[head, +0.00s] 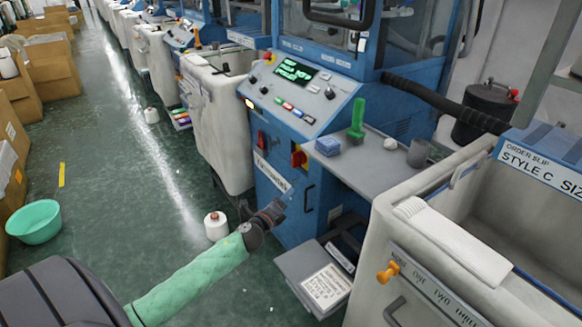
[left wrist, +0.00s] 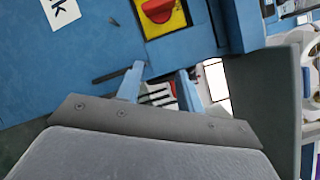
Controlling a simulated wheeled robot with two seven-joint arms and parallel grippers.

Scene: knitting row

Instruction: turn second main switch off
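A red rotary switch (head: 298,157) on a yellow plate sits on the front of the nearest blue machine, under its grey shelf. It also shows at the top of the left wrist view (left wrist: 157,10), partly cut off; its exact setting is hard to read. Another red switch (head: 262,140) is further left on the same machine. My left gripper (head: 281,205) is low in front of the machine, below the yellow-plated switch and apart from it. In the left wrist view its two fingers (left wrist: 160,72) stand apart with nothing held. My right gripper is out of view.
A black handle (head: 308,198) is below the switch. The grey shelf (head: 372,172) with a green tool juts out above. A grey box with papers (head: 318,278) sticks out low. A white yarn cone (head: 216,226) stands on the floor. The aisle at left is mostly free.

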